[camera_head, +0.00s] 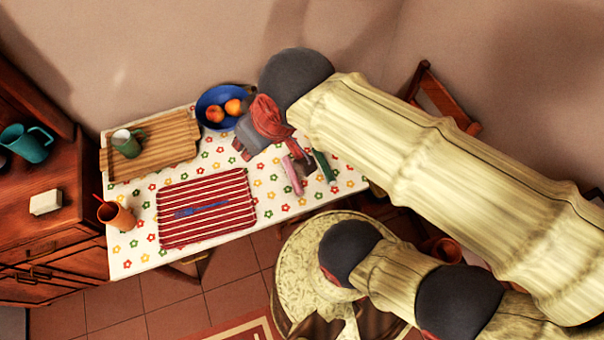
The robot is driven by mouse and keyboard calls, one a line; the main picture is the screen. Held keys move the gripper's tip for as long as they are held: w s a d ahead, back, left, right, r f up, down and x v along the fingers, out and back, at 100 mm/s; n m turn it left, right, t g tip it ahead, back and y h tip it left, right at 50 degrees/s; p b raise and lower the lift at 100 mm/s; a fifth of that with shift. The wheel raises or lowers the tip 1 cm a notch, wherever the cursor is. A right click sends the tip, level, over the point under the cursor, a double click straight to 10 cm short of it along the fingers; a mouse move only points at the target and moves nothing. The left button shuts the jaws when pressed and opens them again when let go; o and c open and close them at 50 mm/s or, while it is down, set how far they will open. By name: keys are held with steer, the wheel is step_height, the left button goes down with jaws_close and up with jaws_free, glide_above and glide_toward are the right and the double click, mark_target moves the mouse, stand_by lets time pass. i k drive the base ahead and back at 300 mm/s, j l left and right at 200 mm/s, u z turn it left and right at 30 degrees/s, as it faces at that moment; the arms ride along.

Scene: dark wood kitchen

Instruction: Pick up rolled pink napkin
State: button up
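The rolled pink napkin (291,176) is a slim pink roll lying on the flowered tablecloth, toward the right part of the table. A green rolled item (324,167) lies just to its right. My gripper (243,150) is over the table, up and left of the pink napkin, with a visible gap between them in the picture. Its grey body and reddish tips show below the red wrist part. The space between the fingers is not clear, so I cannot tell how far it is open. Part of the table behind the napkin is hidden by my arm.
A blue bowl of orange fruit (217,108) stands close behind my gripper. A wooden tray (153,166) holds a green mug (127,142). A red striped mat (206,222) lies in front, with an orange cup (115,215) to the left. Bare tablecloth shows between mat and napkin.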

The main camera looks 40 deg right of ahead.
mark_target(292, 175)
steer(key=z, duration=0.75)
steer(key=k+j+u, duration=0.15)
steer(key=k+j, duration=0.15)
steer(key=k+j+u, duration=0.15)
steer(key=k+j, duration=0.15)
steer(key=j, duration=0.25)
steer(key=k+j+u, duration=0.15)
steer(key=k+j, duration=0.15)
steer(key=j, duration=0.15)
